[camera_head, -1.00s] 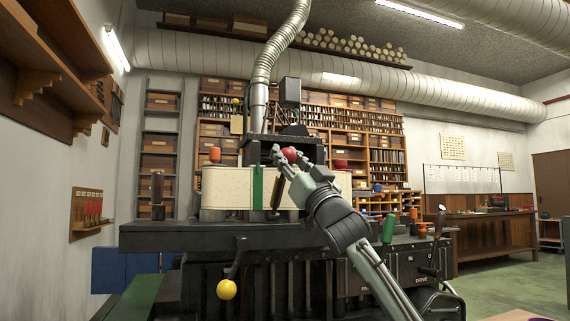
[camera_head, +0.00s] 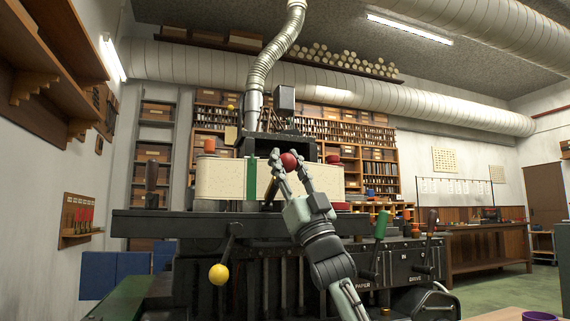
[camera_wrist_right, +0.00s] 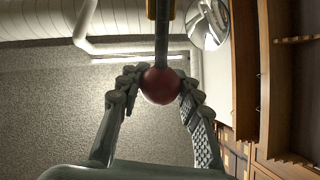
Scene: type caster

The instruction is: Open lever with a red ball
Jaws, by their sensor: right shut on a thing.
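The red ball (camera_head: 289,161) is the knob of a lever on the type caster. My right gripper (camera_head: 290,162) is shut on it, with a finger on each side. In the right wrist view the red ball (camera_wrist_right: 160,86) sits between the two fingertips, and the lever's dark rod (camera_wrist_right: 162,40) runs from it to the top edge. In the head view the rod below the ball is mostly hidden by my fingers. My left gripper is not in view.
A lever with a yellow ball (camera_head: 219,274) hangs at the machine's front left. Levers with a green handle (camera_head: 381,224) and a dark handle (camera_head: 432,220) stand to the right of my arm. A cream cover with a green stripe (camera_head: 225,180) lies behind my gripper.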

